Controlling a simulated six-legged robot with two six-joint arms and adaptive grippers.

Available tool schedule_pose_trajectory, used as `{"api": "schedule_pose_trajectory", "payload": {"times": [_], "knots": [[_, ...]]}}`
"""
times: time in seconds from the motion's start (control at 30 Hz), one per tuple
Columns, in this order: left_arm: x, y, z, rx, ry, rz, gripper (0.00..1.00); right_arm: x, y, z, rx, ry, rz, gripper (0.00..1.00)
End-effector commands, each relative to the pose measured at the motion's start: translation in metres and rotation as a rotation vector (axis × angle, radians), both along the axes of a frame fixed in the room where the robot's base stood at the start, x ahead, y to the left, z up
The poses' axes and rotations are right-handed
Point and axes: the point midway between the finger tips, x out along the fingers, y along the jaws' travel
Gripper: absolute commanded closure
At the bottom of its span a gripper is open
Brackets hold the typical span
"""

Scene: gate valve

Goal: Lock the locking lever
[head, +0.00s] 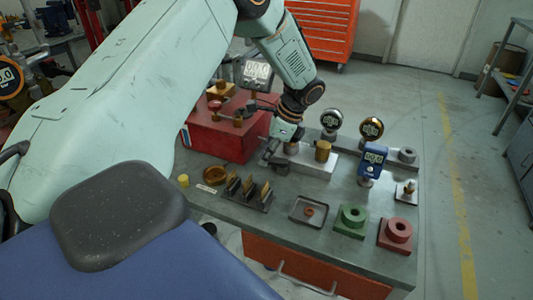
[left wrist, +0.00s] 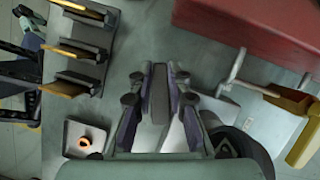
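My left gripper (head: 272,152) is low over the bench, beside the near left end of a pale grey block (head: 312,160) with a brass cylinder (head: 323,150). In the left wrist view its two dark fingers (left wrist: 160,85) lie close together with a narrow grey bar between them. I cannot tell whether this bar is part of the fingers or a held piece. A thin pale lever-like bar (left wrist: 236,72) shows to the right of the fingers, running toward a yellow-brown part (left wrist: 303,135). I cannot tell which part is the locking lever. My right gripper is not in view.
A red box (head: 215,140) stands left of the gripper. In front are a rack (head: 262,203) with wooden pieces, a tray (head: 298,219), a green block (head: 350,221) and a red block (head: 395,234). Gauges (head: 331,119) and a blue meter (head: 373,158) stand to the right.

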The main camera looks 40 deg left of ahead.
Motion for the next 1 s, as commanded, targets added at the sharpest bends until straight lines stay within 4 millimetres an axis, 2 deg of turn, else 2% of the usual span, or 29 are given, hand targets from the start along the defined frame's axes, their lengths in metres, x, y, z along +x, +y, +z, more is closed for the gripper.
{"api": "schedule_pose_trajectory", "payload": {"times": [0.03, 0.13, 0.43, 0.8, 1.0], "knots": [[0.000, 0.000, 0.000, 0.000, 0.000, 0.000, 0.92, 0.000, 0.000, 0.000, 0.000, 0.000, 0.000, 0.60], [0.000, 0.000, 0.001, 0.000, 0.000, 0.000, 1.00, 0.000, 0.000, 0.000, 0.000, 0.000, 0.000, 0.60], [0.001, 0.000, 0.002, 0.001, -0.001, -0.010, 1.00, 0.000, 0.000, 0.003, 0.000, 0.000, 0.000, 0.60], [0.008, 0.004, 0.005, 0.001, -0.002, -0.197, 1.00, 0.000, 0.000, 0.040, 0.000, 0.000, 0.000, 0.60], [0.014, 0.006, 0.004, 0.002, -0.003, -0.302, 1.00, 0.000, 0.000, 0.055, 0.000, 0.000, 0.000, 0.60]]}}
